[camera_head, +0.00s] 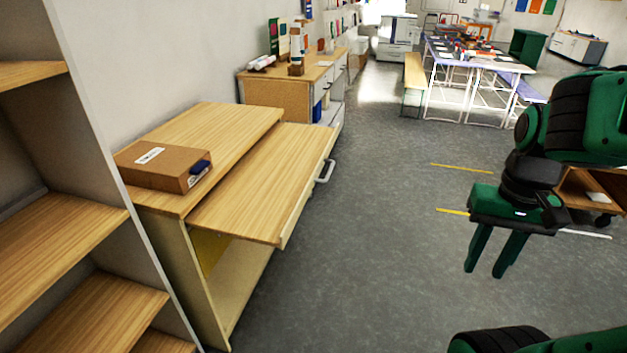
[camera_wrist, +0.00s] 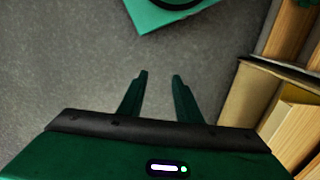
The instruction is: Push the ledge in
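The ledge (camera_head: 268,180) is a light wooden board pulled out from a wooden cabinet (camera_head: 205,130) against the left wall. It sticks out to the right over the floor, with a grey handle (camera_head: 325,171) on its front edge. My gripper (camera_head: 485,274) hangs over open floor well to the right of the ledge, pointing down and apart from it. In the wrist view my gripper (camera_wrist: 160,75) shows its two fingers spread with nothing between them. The ledge cannot be made out for sure in the wrist view.
A cardboard box (camera_head: 165,164) with a blue item lies on the cabinet top. A shelf unit (camera_head: 60,225) stands at the near left. Another cabinet (camera_head: 275,98), tables (camera_head: 495,62) and a bench (camera_head: 413,75) stand farther back. The grey floor (camera_head: 385,210) between ledge and gripper is clear.

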